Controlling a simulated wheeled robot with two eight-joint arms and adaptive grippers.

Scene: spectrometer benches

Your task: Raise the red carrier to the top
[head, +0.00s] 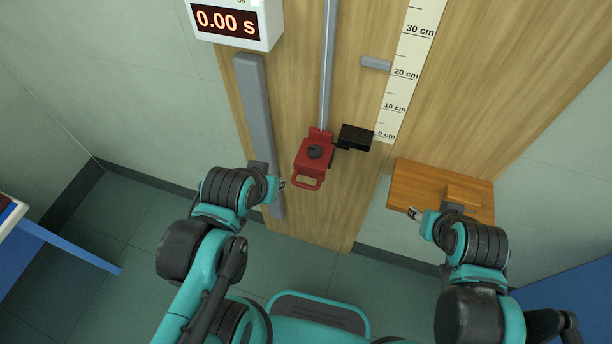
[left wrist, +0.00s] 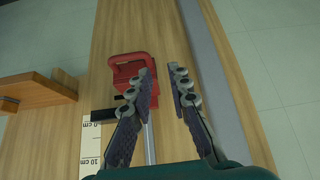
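The red carrier (head: 314,152) sits low on the vertical metal rail (head: 328,65), with its loop handle (head: 306,183) at the bottom and a dark knob on its face. A black block (head: 355,138) sticks out from its right side, level with about 0 cm on the scale. My left gripper (head: 282,184) is just left of the handle, apart from it. In the left wrist view my left gripper (left wrist: 168,82) is open and empty, and the red carrier (left wrist: 132,68) shows beyond and beside one finger. My right gripper (head: 412,213) is in front of the wooden shelf; its finger opening is unclear.
A white cm scale (head: 405,70) runs up the wooden board, with a grey peg (head: 376,63) left of it near 20 cm. A timer (head: 236,20) reads 0.00 s. A grey strip (head: 258,120) lies left of the rail. A wooden shelf (head: 410,186) holds a small block.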

